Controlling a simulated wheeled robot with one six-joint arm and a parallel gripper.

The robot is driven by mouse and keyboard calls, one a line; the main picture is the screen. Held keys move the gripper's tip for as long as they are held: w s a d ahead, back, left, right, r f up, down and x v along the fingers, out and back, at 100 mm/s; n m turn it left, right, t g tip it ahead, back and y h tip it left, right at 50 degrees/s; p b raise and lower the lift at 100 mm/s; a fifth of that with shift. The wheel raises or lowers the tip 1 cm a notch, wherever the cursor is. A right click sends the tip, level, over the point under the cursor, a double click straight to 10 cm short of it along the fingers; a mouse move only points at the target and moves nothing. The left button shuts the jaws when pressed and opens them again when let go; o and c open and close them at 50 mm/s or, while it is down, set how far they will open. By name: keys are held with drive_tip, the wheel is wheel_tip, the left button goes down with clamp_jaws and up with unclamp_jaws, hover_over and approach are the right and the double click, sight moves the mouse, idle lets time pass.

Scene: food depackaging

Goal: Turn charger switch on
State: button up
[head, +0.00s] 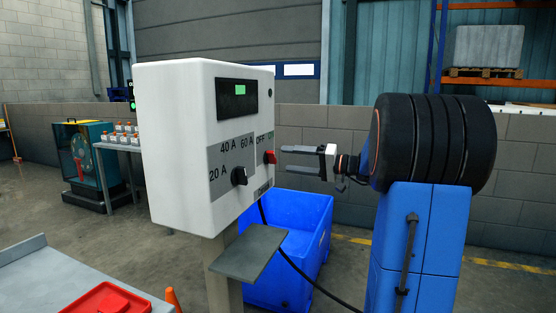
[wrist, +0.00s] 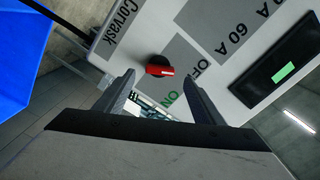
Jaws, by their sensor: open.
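The charger (head: 170,150) is a white box with a small lit green display. Its red switch (head: 270,157) is on the front at the right, below the OFF and ON labels. In the wrist view, the red switch (wrist: 160,70) has its white-marked end pointing roughly toward the OFF label (wrist: 201,75); the green ON label (wrist: 172,98) is beside it. My gripper (head: 286,159) is open and empty, just right of the switch in the head view. In the wrist view, its fingertips (wrist: 158,80) lie to either side of the switch, apparently apart from it.
A black current knob (head: 240,176) is left of the switch, and a grey shelf (head: 248,252) juts out below. A blue bin (head: 290,285) and a black cable (head: 312,281) are under my arm. A grey table (head: 50,275) with a red tray (head: 105,300) is front left.

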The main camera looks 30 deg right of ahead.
sight(275, 158)
drive_tip(key=shift+x, duration=2.8)
drive_tip(key=c, duration=1)
